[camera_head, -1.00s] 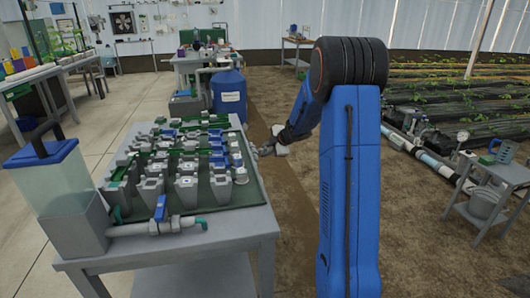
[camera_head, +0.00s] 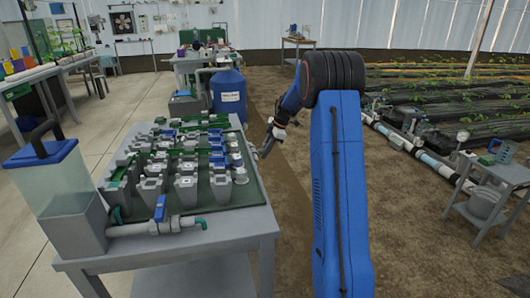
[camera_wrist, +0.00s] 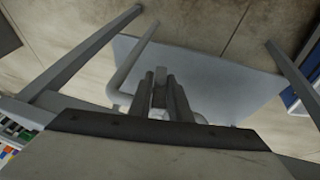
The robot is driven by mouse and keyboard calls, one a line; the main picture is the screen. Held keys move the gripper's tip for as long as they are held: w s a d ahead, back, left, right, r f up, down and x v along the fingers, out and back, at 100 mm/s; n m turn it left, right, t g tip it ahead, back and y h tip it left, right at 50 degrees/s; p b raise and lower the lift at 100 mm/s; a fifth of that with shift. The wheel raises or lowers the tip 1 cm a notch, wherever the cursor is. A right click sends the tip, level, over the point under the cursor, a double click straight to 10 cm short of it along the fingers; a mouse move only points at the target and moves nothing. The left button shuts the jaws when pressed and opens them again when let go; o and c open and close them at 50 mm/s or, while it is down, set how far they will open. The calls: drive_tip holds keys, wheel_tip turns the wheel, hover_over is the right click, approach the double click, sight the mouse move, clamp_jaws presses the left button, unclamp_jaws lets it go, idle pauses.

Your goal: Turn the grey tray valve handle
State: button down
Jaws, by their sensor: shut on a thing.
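My gripper (camera_head: 266,148) is beside the right edge of the grey table in the head view, low and partly small to make out. In the wrist view my two dark fingers (camera_wrist: 164,92) are closed around a narrow grey piece (camera_wrist: 160,88), which looks like the grey tray valve handle. A pale pipe (camera_wrist: 125,80) bends around behind the fingers, in front of a flat grey panel (camera_wrist: 215,75). The valve body is mostly hidden behind my gripper. In the head view I cannot make out the handle.
The grey table (camera_head: 240,222) holds a green board (camera_head: 230,192) with several grey blocks, a clear tank with a blue lid (camera_head: 40,152) and a blue-handled valve (camera_head: 160,208). A blue barrel (camera_head: 230,95) stands behind. Bare soil lies to the right of the table.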

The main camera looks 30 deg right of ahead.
drive_tip(key=shift+g, duration=0.6)
drive_tip(key=shift+a+y, duration=0.1)
drive_tip(key=shift+y, duration=0.2)
drive_tip(key=c, duration=1.7)
unclamp_jaws()
drive_tip(key=v, duration=1.7)
drive_tip(key=shift+w+r, duration=0.2)
drive_tip(key=shift+w, duration=0.1)
drive_tip(key=shift+s, duration=0.1)
